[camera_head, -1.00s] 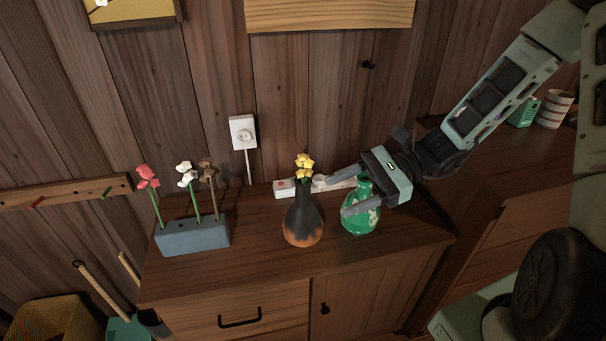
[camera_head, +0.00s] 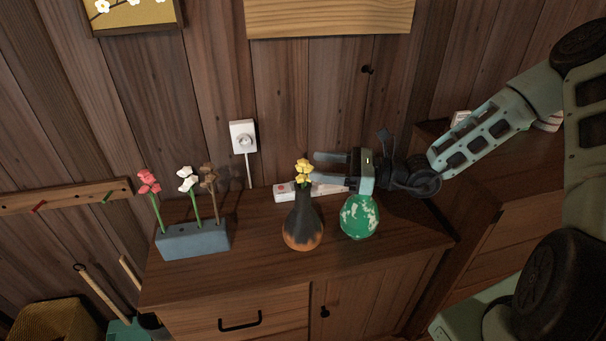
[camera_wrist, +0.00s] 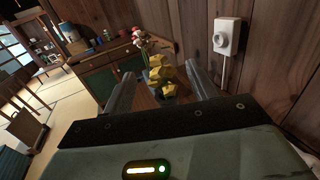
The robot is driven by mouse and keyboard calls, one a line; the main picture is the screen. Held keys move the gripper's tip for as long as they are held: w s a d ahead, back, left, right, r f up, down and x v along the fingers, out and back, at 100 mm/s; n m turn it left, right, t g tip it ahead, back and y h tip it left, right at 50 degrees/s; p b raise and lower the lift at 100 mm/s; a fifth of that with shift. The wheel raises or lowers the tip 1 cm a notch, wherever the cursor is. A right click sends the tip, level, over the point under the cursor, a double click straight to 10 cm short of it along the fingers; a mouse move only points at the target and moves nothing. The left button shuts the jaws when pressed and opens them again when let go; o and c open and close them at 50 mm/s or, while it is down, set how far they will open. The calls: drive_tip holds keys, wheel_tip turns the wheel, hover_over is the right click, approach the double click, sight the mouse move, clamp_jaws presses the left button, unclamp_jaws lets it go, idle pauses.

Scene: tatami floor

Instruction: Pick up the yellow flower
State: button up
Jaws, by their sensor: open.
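The yellow flower (camera_head: 303,171) stands upright in a dark vase with an orange-brown base (camera_head: 302,226) on the wooden cabinet. My gripper (camera_head: 318,166) is open and level with the flower head, coming from the right. In the wrist view the yellow flower (camera_wrist: 165,75) shows between the two open fingers (camera_wrist: 160,88), near their tips. I cannot tell whether a finger touches it. The vase is mostly hidden below the flower in the wrist view.
A green and white round vase (camera_head: 359,217) stands below my gripper. A grey-blue block (camera_head: 192,240) holds red, white and brown flowers at the left. A white power strip (camera_head: 284,194) lies behind the vases. An outlet (camera_head: 243,134) is on the wall.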

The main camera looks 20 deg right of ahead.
drive_tip(key=shift+p+x, duration=0.7)
drive_tip(key=shift+x, duration=2.65)
drive_tip(key=shift+s, duration=0.1)
drive_tip(key=c, duration=1)
